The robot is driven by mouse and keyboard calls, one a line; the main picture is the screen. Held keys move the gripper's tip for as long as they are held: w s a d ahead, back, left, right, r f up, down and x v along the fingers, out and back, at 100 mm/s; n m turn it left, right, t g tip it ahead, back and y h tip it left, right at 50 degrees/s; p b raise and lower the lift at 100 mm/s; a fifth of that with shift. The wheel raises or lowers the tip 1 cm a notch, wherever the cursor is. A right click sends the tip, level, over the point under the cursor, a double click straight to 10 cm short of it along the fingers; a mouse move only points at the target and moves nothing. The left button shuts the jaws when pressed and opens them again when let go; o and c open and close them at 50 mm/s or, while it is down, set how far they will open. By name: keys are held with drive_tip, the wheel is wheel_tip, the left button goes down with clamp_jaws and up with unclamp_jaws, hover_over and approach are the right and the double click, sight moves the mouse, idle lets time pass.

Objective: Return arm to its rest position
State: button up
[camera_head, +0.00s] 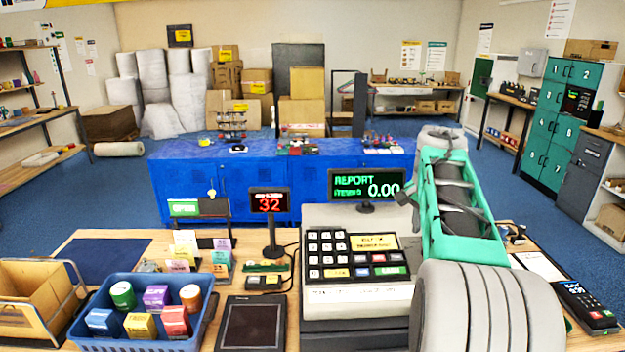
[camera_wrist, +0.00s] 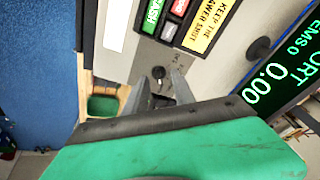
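My gripper (camera_wrist: 160,90) shows in the wrist view with its two grey fingers apart and nothing between them. Beyond the fingertips is the face of the cash register, with a small round dark lock (camera_wrist: 158,73); I cannot tell whether they touch it. In the camera_head view my arm, with green and grey links, reaches forward along the right side of the cash register (camera_head: 357,292). There the gripper is mostly hidden behind my arm. The register's display (camera_head: 366,184) reads REPORT and 0.00.
A blue basket (camera_head: 140,343) of small cartons and tubs stands at the counter's left. A dark tablet (camera_head: 252,325) and a display reading 32 (camera_head: 268,202) stand left of the register. A card terminal (camera_head: 586,306) lies at right. Blue cabinets (camera_head: 185,190) stand behind the counter.

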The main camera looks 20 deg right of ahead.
drive_tip(key=s+a+f+n+t+y, duration=0.1)
drive_tip(key=s+a+f+n, duration=0.2)
drive_tip(key=a, duration=0.7)
drive_tip(key=s+a+f+n, duration=0.1)
drive_tip(key=s+a+n, duration=0.3)
drive_tip(key=a, duration=0.6)
drive_tip(key=s+a+f+n+y, duration=0.1)
drive_tip(key=s+a+f+n, duration=0.6)
drive_tip(key=a, duration=0.4)
drive_tip(key=shift+s+a+f+n+y, duration=0.35)
drive_tip(key=shift+s+f, duration=0.25)
drive_tip(key=shift+f, duration=0.25)
drive_tip(key=shift+d, duration=0.1)
drive_tip(key=shift+c, duration=0.5)
